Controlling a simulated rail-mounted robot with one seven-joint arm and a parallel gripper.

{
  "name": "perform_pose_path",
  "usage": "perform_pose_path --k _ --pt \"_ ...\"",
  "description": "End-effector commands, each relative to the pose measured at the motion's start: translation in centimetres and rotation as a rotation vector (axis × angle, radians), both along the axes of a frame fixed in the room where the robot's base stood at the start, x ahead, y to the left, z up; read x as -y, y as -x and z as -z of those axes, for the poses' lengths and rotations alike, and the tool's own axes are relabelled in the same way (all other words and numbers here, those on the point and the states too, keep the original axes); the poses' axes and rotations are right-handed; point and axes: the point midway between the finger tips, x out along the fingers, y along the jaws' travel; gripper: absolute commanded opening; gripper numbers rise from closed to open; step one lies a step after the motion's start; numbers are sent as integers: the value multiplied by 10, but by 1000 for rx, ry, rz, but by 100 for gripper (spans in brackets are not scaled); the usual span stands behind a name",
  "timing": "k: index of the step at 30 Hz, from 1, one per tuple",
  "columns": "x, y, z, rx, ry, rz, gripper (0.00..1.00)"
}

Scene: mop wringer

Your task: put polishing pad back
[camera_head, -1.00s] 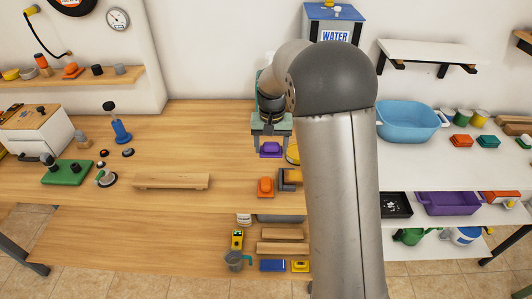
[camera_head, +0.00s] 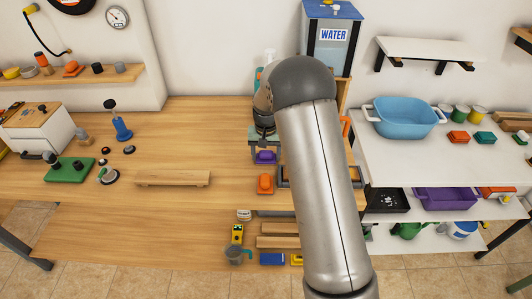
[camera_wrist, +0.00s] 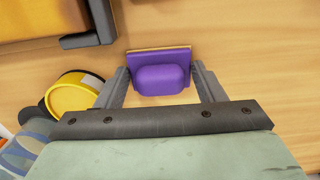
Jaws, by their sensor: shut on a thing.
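The purple pad (camera_head: 265,157), a rounded purple grip on a thin tan-edged base, is between the fingers of my gripper (camera_head: 266,148). In the wrist view the pad (camera_wrist: 160,80) sits between the two dark fingers of my gripper (camera_wrist: 160,75), which are shut on its sides. It is over the wooden bench top; I cannot tell whether it touches the wood. An orange block of similar shape (camera_head: 265,183) lies on the bench just in front of it.
A yellow round tin (camera_wrist: 78,92) stands left of the gripper in the wrist view. A wooden block (camera_head: 172,178) lies on the bench to the left. A wall shelf (camera_head: 82,77) holds several small items. My arm hides part of the bench. A blue basin (camera_head: 405,120) stands right.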

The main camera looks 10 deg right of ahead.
Motion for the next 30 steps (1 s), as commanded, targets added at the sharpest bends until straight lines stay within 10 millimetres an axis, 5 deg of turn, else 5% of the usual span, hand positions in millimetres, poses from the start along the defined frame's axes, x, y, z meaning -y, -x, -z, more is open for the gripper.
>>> perform_pose_path --k 2,3,5,17,30 --pt "0 0 4 0 0 0 37" --pt "0 0 3 0 0 0 68" --pt "0 0 3 0 0 0 85" --pt "0 -1 -5 2 0 0 85" --pt "0 -1 -92 5 0 0 85"
